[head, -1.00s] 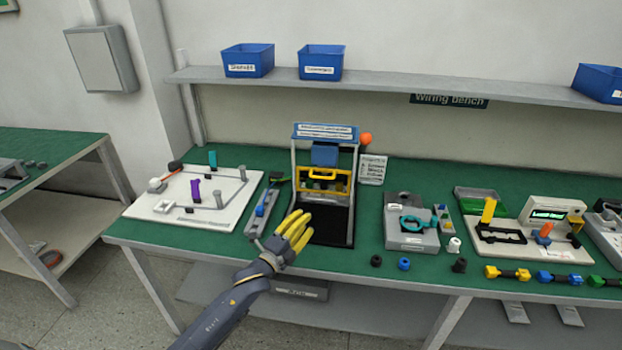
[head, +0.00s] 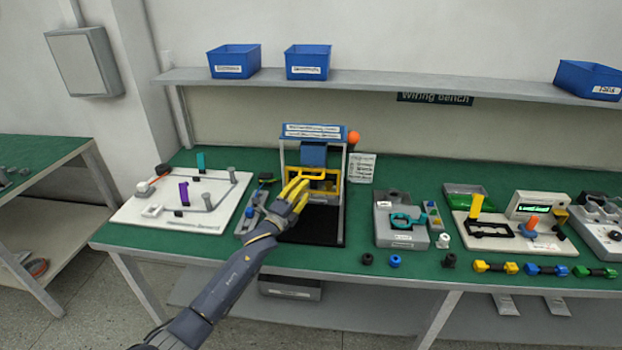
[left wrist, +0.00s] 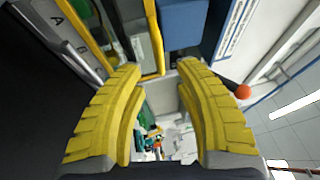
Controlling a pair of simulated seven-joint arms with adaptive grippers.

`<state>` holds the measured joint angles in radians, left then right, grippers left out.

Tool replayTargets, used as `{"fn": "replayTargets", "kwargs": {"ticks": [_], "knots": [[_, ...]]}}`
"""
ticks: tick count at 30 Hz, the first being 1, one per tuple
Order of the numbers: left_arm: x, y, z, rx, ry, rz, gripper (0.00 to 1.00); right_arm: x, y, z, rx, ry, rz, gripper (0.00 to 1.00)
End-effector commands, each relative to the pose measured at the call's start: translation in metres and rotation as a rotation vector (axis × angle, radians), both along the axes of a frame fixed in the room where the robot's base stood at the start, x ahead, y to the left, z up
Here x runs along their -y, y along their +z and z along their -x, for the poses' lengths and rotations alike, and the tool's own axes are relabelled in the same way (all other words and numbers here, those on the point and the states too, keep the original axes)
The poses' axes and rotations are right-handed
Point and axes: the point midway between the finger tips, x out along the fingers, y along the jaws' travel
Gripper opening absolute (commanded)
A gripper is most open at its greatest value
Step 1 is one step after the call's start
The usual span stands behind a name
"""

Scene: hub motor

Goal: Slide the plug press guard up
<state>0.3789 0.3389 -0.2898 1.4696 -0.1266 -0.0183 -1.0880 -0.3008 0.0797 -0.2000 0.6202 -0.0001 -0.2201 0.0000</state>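The plug press (head: 314,130) stands mid-bench, with a blue labelled top and a grey frame. In the left wrist view, the yellow guard bars (left wrist: 154,36) pass beyond the fingertips. The two yellow fingers (left wrist: 160,68) are apart, with nothing gripped between them. Whether a finger touches the guard I cannot tell. My right gripper is not in view.
An orange ball (head: 354,137) sits at the press's upper right. A white board (head: 180,200) lies to the left, a grey fixture (head: 402,225) to the right. Small knobs (head: 396,261) line the front edge. A shelf (head: 380,82) with blue bins runs behind.

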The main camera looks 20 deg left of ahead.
Motion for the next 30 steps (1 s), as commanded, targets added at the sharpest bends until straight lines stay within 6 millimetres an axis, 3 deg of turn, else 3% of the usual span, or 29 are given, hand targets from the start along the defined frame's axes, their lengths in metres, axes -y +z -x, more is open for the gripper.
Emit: {"fn": "replayTargets", "kwargs": {"ticks": [6, 12, 29, 30], "knots": [[0.008, 0.006, -0.032, 0.001, 0.0, 0.001, 0.33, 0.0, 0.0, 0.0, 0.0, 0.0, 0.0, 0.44], [0.012, 0.008, -0.049, 0.0, 0.0, 0.001, 0.33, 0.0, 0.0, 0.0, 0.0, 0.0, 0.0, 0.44], [0.014, 0.01, -0.058, 0.0, -0.001, 0.0, 0.34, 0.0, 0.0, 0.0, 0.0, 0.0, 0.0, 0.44], [0.014, 0.01, -0.058, 0.0, -0.001, 0.0, 0.3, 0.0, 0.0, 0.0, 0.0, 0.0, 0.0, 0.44]]}}
